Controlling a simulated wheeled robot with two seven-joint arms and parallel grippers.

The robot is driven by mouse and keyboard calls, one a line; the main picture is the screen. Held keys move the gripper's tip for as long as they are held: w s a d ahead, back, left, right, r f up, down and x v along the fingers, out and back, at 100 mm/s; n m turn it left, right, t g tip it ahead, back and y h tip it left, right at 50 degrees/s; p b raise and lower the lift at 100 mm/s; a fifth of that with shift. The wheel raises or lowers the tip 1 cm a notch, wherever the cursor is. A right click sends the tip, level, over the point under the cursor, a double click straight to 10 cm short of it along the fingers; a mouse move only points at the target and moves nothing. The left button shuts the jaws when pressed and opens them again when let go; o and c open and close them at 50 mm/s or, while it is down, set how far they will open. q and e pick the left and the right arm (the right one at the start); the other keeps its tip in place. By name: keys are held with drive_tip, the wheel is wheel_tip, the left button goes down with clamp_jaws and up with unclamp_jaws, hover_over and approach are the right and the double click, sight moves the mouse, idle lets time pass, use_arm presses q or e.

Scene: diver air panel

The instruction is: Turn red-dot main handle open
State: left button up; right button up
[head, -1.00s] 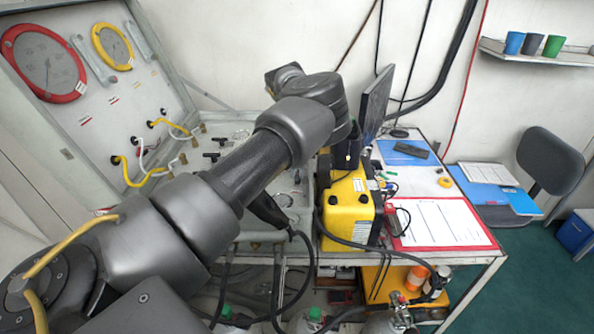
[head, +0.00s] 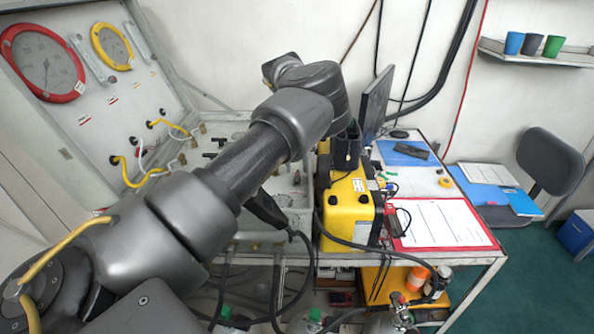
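My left arm crosses the view from the lower left and bends down at the wrist. My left gripper (head: 345,150) is a dark shape pointing down beside the yellow box, to the right of the panel. Its fingertips are too dark and small to show whether they are open. The air panel's sloped lid (head: 70,130) and flat deck (head: 200,165) stand at the left. Small black T-handles (head: 219,141) sit on the deck. I cannot make out a red dot on any of them, and my arm hides part of the deck. My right gripper is not in view.
A yellow box (head: 347,215) stands close right of the panel. A monitor (head: 375,105) is behind it. A red-edged clipboard (head: 440,222) lies on the table. Yellow hoses (head: 125,172) loop from the lid to the deck. Black cables hang at the front edge.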

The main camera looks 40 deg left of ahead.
use_arm(q)
wheel_tip(320, 180, up, 9)
drive_tip(key=shift+s+a+b, duration=0.15)
drive_tip(key=shift+s+b, duration=0.05)
drive_tip(key=shift+b, duration=0.25)
idle(0.3)
